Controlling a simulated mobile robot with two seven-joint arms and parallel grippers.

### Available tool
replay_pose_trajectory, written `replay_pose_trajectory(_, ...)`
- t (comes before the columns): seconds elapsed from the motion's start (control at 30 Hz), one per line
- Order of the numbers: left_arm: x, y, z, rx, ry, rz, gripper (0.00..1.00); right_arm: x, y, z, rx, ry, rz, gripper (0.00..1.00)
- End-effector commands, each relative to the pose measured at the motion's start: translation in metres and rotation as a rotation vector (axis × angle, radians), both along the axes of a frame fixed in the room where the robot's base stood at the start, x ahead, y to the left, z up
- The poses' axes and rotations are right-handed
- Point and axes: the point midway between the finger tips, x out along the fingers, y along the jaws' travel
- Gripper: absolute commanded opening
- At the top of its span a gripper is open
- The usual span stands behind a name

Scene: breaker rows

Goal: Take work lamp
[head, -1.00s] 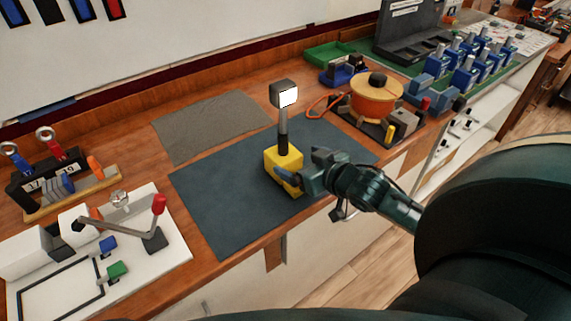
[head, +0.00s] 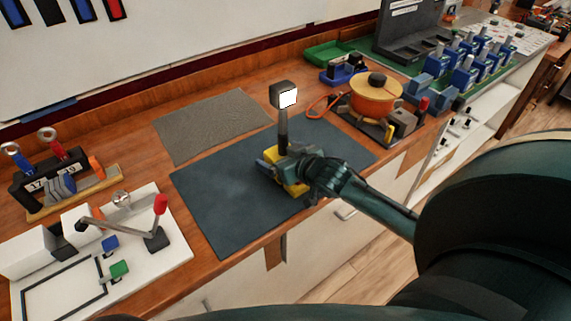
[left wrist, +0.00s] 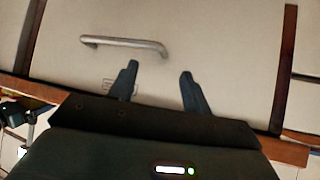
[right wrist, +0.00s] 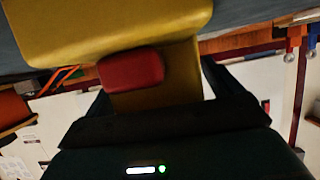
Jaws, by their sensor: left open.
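The work lamp stands upright on the dark blue mat (head: 225,205). It has a yellow base (head: 271,153), a dark post and a square lit head (head: 287,97). My right gripper (head: 285,166) is at the base and hides part of it. In the right wrist view, the yellow body (right wrist: 120,28) with a red patch (right wrist: 131,70) fills the top, and the open fingers lie on either side of its narrower part. Contact is unclear. My left gripper (left wrist: 158,72) is open and empty, facing a cabinet front with a bar handle (left wrist: 125,44).
An orange pot-like item (head: 375,96) and tools stand right of the mat. A grey mat (head: 212,125) lies behind. A white lever panel (head: 150,262) and a lockout rack (head: 62,182) are at left. Blue breakers (head: 465,76) line the far right.

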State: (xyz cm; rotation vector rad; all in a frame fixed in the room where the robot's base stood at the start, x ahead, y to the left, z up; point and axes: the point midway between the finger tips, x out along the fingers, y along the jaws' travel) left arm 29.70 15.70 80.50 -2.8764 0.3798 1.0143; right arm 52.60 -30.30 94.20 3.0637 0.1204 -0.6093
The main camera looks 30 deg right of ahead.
Motion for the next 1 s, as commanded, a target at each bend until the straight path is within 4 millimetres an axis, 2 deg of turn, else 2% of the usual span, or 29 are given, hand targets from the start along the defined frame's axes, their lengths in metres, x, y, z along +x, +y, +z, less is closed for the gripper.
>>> replay_pose_trajectory(0.07, -0.0001, -0.0001, -0.0001, 0.000, 0.000, 0.000, 0.48, -0.0002, 0.0000, 0.0000, 0.000, 0.000, 0.000, 0.85)
replay_pose_trajectory(0.83, -0.0017, -0.0003, -0.0005, -0.001, 0.003, 0.000, 0.48, 0.0002, 0.0001, 0.0022, 0.000, -0.005, 0.001, 0.22)
replay_pose_trajectory(1.0, -0.0017, -0.0002, -0.0007, -0.001, 0.003, 0.000, 0.48, 0.0003, -0.0001, 0.0030, 0.000, -0.005, 0.001, 0.21)
